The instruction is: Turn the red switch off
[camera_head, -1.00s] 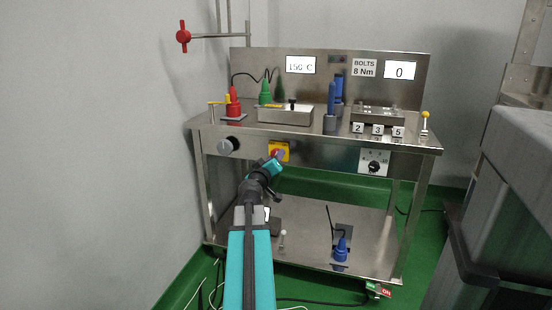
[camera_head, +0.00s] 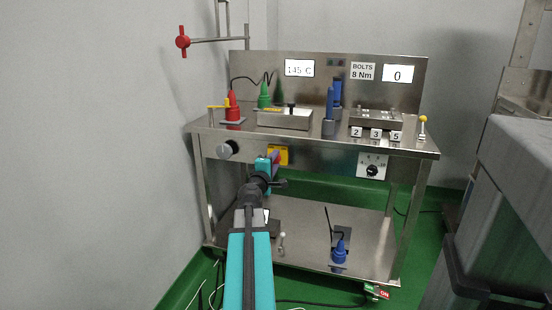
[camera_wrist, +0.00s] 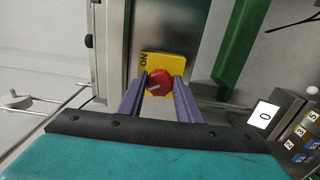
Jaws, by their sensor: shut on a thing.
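The red switch (camera_wrist: 160,83) is a round red knob on a yellow plate (camera_wrist: 150,59). An "ON" label shows on the plate's left edge in the wrist view. In the head view the yellow plate (camera_head: 284,156) is on the cart's front panel, and my gripper hides most of the knob. My gripper (camera_wrist: 161,79) has its two purple fingers on either side of the red knob and is shut on it. In the head view my gripper (camera_head: 276,157) is at the plate's left part.
The steel cart (camera_head: 310,140) has a silver knob (camera_head: 228,149) left of the switch and a black dial (camera_head: 372,170) to the right. Red (camera_head: 233,106) and green (camera_head: 264,95) cone-shaped tools stand on top. A display (camera_head: 299,68) reads about 145 C. A wall is close on the left.

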